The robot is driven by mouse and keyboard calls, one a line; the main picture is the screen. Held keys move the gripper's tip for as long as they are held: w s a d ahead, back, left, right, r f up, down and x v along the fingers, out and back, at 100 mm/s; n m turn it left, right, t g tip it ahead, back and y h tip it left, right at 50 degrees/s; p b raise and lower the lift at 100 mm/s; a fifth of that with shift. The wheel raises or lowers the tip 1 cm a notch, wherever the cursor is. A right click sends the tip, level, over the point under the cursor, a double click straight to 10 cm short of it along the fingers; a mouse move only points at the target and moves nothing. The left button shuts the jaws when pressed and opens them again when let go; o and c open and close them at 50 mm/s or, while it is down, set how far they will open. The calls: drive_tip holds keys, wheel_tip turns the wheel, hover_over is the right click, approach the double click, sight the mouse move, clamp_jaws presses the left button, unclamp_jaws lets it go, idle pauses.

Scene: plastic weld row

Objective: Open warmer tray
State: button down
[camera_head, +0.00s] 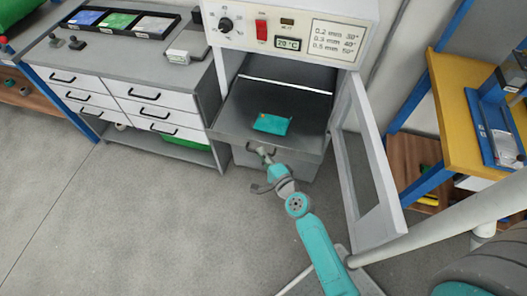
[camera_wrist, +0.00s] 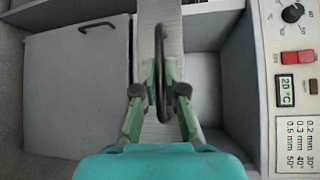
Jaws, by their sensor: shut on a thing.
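The warmer (camera_head: 345,18) is a white cabinet with its glazed door (camera_head: 371,170) swung open to the right. Its grey metal tray (camera_head: 240,112) sticks out of the front opening. A flat teal piece with a small yellow mark (camera_head: 271,124) lies on the tray. My gripper (camera_head: 265,154) is at the tray's front edge. In the wrist view my gripper (camera_wrist: 160,78) has its green fingers on both sides of the dark tray handle (camera_wrist: 158,50), shut on it. The tray's pale front (camera_wrist: 170,28) lies behind the handle.
A grey drawer bench (camera_head: 140,85) stands to the left, with a tray of coloured sheets (camera_head: 120,22) on top. A yellow-topped bench (camera_head: 455,110) stands to the right, beyond the open door. The grey floor (camera_head: 130,220) at front left is clear.

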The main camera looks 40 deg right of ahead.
drive_tip(key=c, duration=1.2)
unclamp_jaws()
drive_tip(key=shift+c, duration=0.2)
drive_tip(key=shift+s, duration=0.1)
drive_tip(key=s+a+r, duration=0.1)
drive_tip(key=s, duration=1)
drive_tip(key=shift+s+a+r, duration=0.15)
drive_tip(key=shift+s+r, duration=0.2)
